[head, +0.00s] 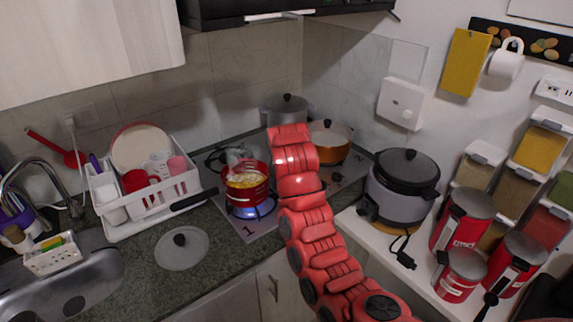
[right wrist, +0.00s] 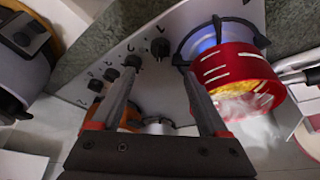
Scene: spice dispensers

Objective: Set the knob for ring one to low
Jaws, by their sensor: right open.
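The right wrist view shows a row of black knobs on the steel stove top (right wrist: 182,20). The knob nearest the red pot (right wrist: 160,47) is just beyond my right gripper (right wrist: 158,74), which is open with nothing between its fingers. Another knob (right wrist: 132,62) is close to the left fingertip. The marks by the knobs are too small to read. In the head view, a "1" is marked in front of the ring with a blue flame (head: 243,213) under a red pot (head: 246,188). My left gripper is out of view.
An orange pot (head: 329,141) and a grey pot (head: 286,110) stand at the back of the stove. A long black handle (head: 194,199) sticks out left of the red pot. A cooker (head: 402,185) stands to the right. A glass lid (head: 181,248) lies on the counter.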

